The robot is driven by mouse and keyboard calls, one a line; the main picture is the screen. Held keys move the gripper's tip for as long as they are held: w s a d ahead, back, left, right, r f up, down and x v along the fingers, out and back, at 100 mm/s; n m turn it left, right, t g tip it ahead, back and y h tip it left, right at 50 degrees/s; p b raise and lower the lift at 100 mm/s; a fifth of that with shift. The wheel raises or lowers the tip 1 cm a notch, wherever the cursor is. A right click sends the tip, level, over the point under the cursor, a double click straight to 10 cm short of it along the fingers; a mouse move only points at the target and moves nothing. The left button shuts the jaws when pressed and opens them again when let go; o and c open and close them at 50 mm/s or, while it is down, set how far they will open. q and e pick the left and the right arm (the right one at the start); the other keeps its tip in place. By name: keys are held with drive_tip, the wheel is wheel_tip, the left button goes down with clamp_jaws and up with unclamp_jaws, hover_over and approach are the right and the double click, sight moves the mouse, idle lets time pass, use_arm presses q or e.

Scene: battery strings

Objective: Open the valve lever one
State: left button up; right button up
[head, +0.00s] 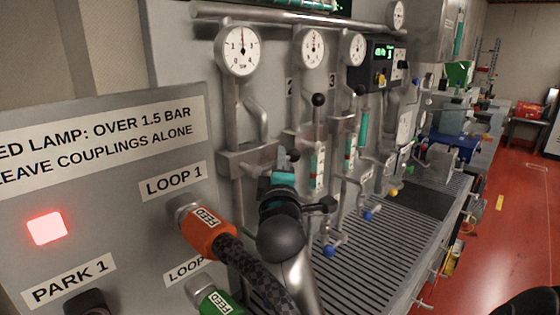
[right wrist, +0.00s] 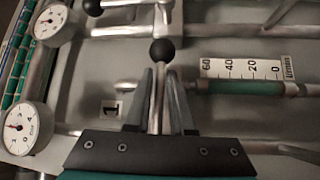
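The lever of valve one ends in a black ball knob (right wrist: 162,50) in the right wrist view, close to the "1" label (right wrist: 112,108). It lies crosswise to the pipes. My right gripper (right wrist: 160,74) has one finger on each side of the lever's rod, with a narrow gap showing between the fingers; firm contact is not visible. In the head view my right gripper (head: 288,162) is at the left pipe column under the first gauge (head: 238,50) and hides most of the lever. My left gripper is not in view.
Lever two's knob (head: 318,100) stands upright just to the right. A flow tube with a scale (right wrist: 245,88) is beside lever one. The orange FEED coupling (head: 207,232) and its braided hose (head: 250,272) are close to my right arm. A red lamp (head: 47,228) glows at left.

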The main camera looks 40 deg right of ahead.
clamp_jaws()
idle(1.0)
